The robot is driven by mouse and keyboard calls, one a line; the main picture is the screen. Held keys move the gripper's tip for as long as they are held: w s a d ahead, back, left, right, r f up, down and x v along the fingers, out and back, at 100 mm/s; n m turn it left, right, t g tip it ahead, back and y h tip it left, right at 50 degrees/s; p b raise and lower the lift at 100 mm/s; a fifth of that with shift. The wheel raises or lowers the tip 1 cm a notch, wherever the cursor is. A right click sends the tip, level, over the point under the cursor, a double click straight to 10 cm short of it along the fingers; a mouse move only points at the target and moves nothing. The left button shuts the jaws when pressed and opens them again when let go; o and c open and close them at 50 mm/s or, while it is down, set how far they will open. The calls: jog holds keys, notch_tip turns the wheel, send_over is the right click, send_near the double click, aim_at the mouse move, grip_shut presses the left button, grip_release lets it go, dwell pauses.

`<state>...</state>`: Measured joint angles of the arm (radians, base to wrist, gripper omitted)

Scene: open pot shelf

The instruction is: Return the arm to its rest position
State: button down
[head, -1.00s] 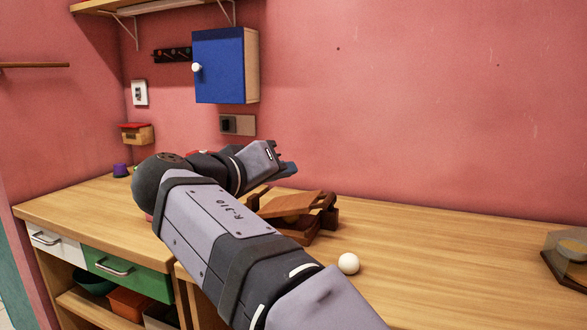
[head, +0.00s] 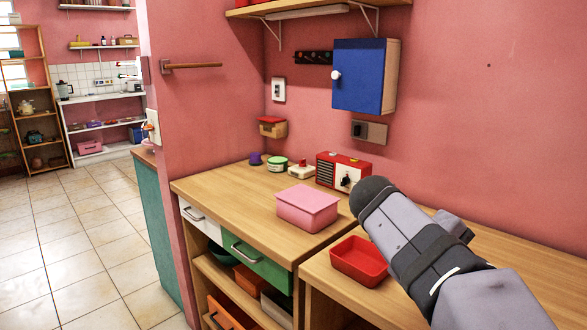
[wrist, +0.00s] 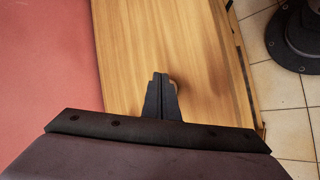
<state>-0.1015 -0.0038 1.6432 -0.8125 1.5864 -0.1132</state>
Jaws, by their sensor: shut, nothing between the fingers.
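My arm (head: 425,245) reaches in from the lower right of the head view, over the right-hand counter. Its gripper end is not visible there. In the wrist view my gripper (wrist: 161,76) points over a bare wooden counter (wrist: 150,35). Its two dark fingers are together with nothing held between them. A small tan shape shows partly behind the fingertips, too hidden to identify.
A red open tray (head: 358,262) sits beside my arm on the counter. A pink lidded box (head: 306,208) and a red radio (head: 343,172) stand farther back. A blue wall cabinet (head: 358,78) hangs above. Tiled floor (head: 85,240) is open at left.

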jog(key=s+n+g+y+p, duration=0.1)
jog(key=s, duration=0.1)
jog(key=s+f+n+g+y+p, duration=0.1)
jog(key=s, duration=0.2)
jog(key=s+g+y+p, duration=0.1)
jog(key=s, duration=0.1)
jog(key=shift+s+f+n+g, duration=0.3)
jog(key=shift+s+n+g, duration=0.05)
jog(key=shift+n+g, duration=0.05)
jog(key=s+a+f+n+y+b, duration=0.2)
jog(key=s+a+f+n, duration=0.15)
jog(key=f, duration=0.35)
jog(key=s+a+f+n+t+y+b, duration=0.1)
jog(key=s+a+f+n+y+b, duration=0.15)
jog(key=a+f, duration=0.4)
jog(key=s+a+f+n+y+b, duration=0.2)
jog(key=f+n, duration=0.2)
jog(key=f, duration=0.5)
jog(key=w+a+f+m+t+b, duration=0.1)
jog(key=w+f+m+b, duration=0.15)
jog(key=f+m, duration=0.5)
jog(key=w+a+f+m+t+b, duration=0.1)
jog(key=a+f+m+t+b, duration=0.1)
jog(key=f+m+b, duration=0.35)
notch_tip(320, 180, up, 38)
jog(key=m+p, duration=0.2)
jog(key=p, duration=3.8)
jog(key=shift+m, duration=0.3)
jog(key=shift+w+d, duration=0.1)
